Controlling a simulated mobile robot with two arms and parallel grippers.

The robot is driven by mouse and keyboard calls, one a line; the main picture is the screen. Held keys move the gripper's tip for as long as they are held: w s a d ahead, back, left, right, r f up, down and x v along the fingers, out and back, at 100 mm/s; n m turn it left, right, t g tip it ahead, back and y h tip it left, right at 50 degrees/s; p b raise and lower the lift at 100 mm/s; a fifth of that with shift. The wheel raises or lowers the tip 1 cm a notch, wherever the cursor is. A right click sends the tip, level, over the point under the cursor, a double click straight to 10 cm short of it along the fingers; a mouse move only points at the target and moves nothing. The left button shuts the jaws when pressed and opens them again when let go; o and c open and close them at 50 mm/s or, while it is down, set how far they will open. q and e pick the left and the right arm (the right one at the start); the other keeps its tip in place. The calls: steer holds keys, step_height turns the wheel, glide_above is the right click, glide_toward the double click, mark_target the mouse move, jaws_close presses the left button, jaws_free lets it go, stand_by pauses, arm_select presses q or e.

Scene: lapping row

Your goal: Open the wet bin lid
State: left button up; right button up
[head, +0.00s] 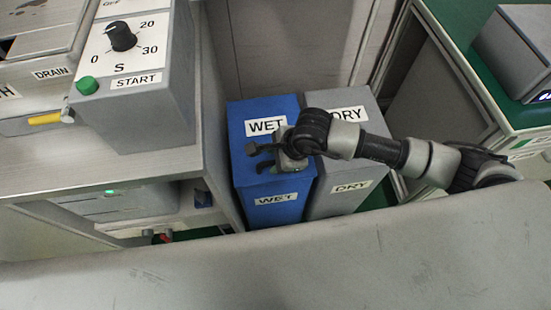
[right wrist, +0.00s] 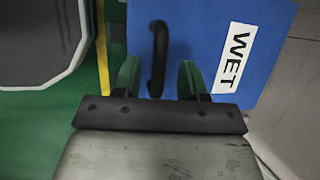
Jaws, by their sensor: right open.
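The blue wet bin (head: 278,213) stands upright on the floor, with WET labels on its lid and front. Its lid (head: 243,110) looks shut and fills much of the right wrist view (right wrist: 200,35). A black bar handle (right wrist: 158,50) stands on the lid. My right gripper (head: 256,158) is open over the lid; in the right wrist view its two green-padded fingers (right wrist: 159,82) sit on either side of the handle's near end, with gaps showing. In the head view the gripper hides most of the handle. My left gripper is not in view.
A grey dry bin (head: 345,196) stands close against the wet bin's right side. A bench (head: 110,165) with a control box (head: 150,100) is at the left. A green-topped table (head: 470,50) is at the right. A grey surface (head: 300,262) crosses the front.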

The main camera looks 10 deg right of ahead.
steer(key=shift+a+f, duration=0.2)
steer(key=shift+f, duration=0.25)
jaws_close()
steer(key=shift+w+r, duration=0.1)
